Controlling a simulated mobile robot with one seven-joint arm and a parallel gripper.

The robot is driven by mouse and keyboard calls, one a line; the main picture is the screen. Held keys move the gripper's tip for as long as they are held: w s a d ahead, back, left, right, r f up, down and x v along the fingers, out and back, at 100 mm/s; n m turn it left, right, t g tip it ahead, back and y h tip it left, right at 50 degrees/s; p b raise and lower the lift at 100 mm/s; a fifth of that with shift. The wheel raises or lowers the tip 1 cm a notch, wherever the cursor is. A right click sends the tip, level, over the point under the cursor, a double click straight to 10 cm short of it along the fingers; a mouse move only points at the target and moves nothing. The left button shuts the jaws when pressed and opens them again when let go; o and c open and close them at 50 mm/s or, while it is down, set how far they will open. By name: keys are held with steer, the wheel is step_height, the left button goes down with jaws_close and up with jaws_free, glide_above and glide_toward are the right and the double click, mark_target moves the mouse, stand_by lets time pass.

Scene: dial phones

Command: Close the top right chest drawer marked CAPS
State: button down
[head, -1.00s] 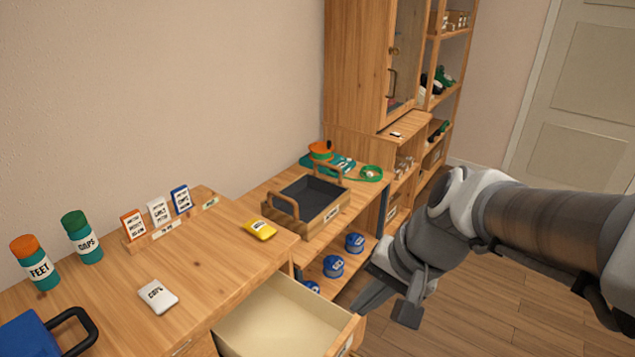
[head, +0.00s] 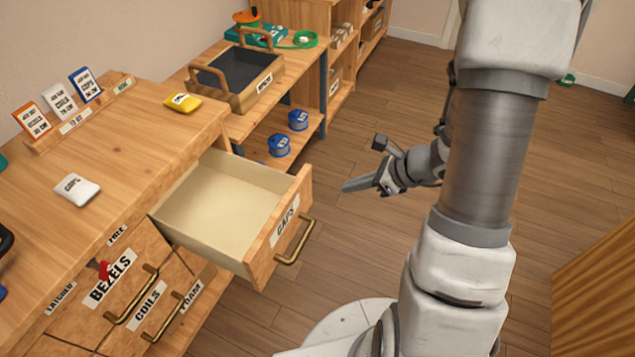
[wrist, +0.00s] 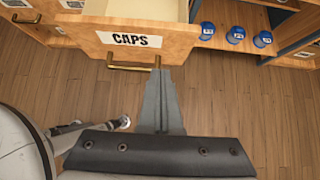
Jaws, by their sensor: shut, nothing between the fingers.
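The CAPS drawer (head: 231,206) is pulled well out of the chest (head: 108,190) at its top right, and its inside looks empty. Its front carries a white CAPS label and a brass bar handle (head: 296,242). In the wrist view the CAPS drawer front (wrist: 170,38) and its handle (wrist: 130,67) lie ahead of the fingers. My gripper (head: 346,186) is shut and empty, out over the floor to the right of the drawer in the head view. In the wrist view my gripper's fingertips (wrist: 164,72) appear close to the handle's right end; I cannot tell if they touch.
Drawers marked BEZELS (head: 110,276) and COILS (head: 147,306) are shut below. A white packet (head: 75,190) and a yellow packet (head: 182,102) lie on the chest top. A bench with a wooden tray (head: 262,85) stands behind. The floor right of the drawer is clear.

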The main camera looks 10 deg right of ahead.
steer(key=b, duration=0.3)
glide_toward(298, 192)
step_height(298, 192, down, 4)
steer(key=shift+w+a, duration=0.9)
steer(key=shift+a, duration=0.3)
steer(key=shift+w+a, duration=0.35)
steer(key=shift+a, duration=0.05)
steer(key=w+a, duration=1.5)
steer(key=a, duration=0.4)
steer(key=shift+w+a, duration=0.15)
steer(key=shift+a, duration=0.25)
steer(key=shift+d, duration=0.15)
